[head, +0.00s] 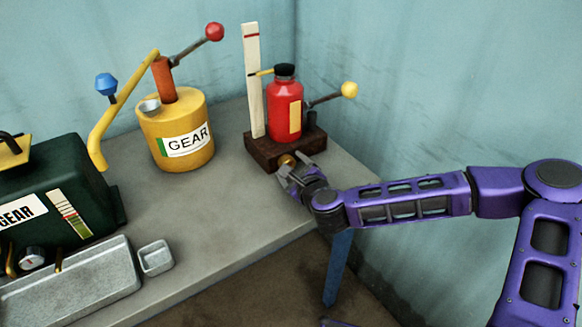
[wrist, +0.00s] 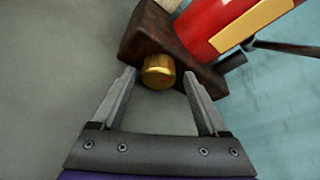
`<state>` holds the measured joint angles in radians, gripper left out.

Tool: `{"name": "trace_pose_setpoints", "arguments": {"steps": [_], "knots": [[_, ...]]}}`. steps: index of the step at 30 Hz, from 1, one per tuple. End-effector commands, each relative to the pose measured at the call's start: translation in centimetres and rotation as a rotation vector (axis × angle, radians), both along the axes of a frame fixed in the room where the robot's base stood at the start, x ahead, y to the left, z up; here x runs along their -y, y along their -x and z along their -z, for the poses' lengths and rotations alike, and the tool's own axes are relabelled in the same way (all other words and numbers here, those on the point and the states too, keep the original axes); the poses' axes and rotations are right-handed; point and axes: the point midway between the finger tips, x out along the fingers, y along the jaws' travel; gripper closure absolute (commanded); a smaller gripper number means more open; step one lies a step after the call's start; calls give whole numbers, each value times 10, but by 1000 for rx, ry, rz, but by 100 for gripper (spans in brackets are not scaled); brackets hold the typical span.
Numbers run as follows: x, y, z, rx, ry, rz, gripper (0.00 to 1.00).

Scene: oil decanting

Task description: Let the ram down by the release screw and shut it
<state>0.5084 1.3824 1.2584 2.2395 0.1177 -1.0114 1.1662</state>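The red bottle jack (head: 285,108) stands upright on a dark brown block (head: 262,152) at the table's back right corner, with its black ram top (head: 284,70) showing. The brass release screw (head: 286,160) sticks out from the front of the block; it also shows as a round brass knob in the wrist view (wrist: 158,71). My gripper (head: 288,172) is open in front of the screw. In the wrist view the fingertips (wrist: 159,74) lie on either side of the knob, with gaps to both; I cannot tell the depth exactly. The jack's lever ends in a yellow ball (head: 349,90).
A white upright scale (head: 253,80) with a red mark stands beside the jack, a yellow pointer reaching it. A yellow GEAR can (head: 178,150) with a red-knobbed lever, a green GEAR case (head: 50,195), a metal tray (head: 75,290) and a small dish (head: 156,258) are to the left. The wall is close behind.

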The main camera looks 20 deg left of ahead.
Motion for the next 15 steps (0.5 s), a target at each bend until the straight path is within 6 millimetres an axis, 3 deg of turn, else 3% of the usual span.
{"name": "trace_pose_setpoints", "arguments": {"steps": [9,15], "knots": [[-1,2,1,-18,-11,-5,16],[1,0,0,-146,-123,-1,16]]}}
